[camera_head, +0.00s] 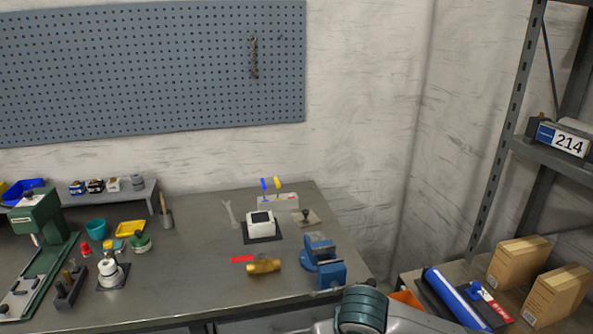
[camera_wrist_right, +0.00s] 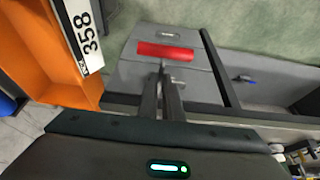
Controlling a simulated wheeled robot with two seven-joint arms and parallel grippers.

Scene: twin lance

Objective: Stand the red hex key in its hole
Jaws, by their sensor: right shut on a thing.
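My right gripper (camera_wrist_right: 162,88) is shut on the red hex key (camera_wrist_right: 165,51) in the right wrist view. The key's red handle lies crosswise beyond the fingertips, with a short bit of metal shaft showing between them. A pale holder block (camera_head: 278,202) stands at the back of the workbench in the head view. The holes themselves are too small to make out. My right gripper and the red key do not show in the head view. My left gripper is in neither view.
A white boxy device (camera_head: 260,225) on a dark mat stands just in front of the holder. A blue vise (camera_head: 322,262) and a brass valve with red lever (camera_head: 262,265) are nearer the front. In the wrist view an orange bin (camera_wrist_right: 45,50) is close on the left.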

